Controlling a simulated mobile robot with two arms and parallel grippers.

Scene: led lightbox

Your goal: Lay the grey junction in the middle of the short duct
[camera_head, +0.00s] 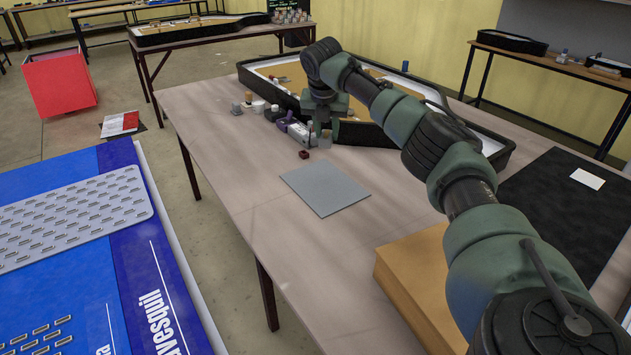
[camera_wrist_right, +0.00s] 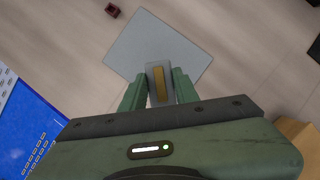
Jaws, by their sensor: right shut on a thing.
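My right gripper (camera_head: 322,128) is at the near edge of the black-framed lightbox, above the table. It is shut on a small grey block with a tan strip along its top, which looks like the grey junction (camera_wrist_right: 150,72); the two green fingers (camera_wrist_right: 159,88) are on either side of it. In the head view the grey junction (camera_head: 325,141) shows just below the fingers. The lightbox (camera_head: 470,128) has tan strips on a white bed, partly hidden by my right arm. I cannot tell which of them is the short duct. My left gripper is not in view.
A grey sheet (camera_head: 326,188) lies on the table, with a dark red piece (camera_head: 303,154) behind it. Several small purple, white and dark items (camera_head: 275,112) stand along the lightbox's near edge. A tan box (camera_head: 415,280) and a black mat (camera_head: 560,205) are at right. The front-left tabletop is clear.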

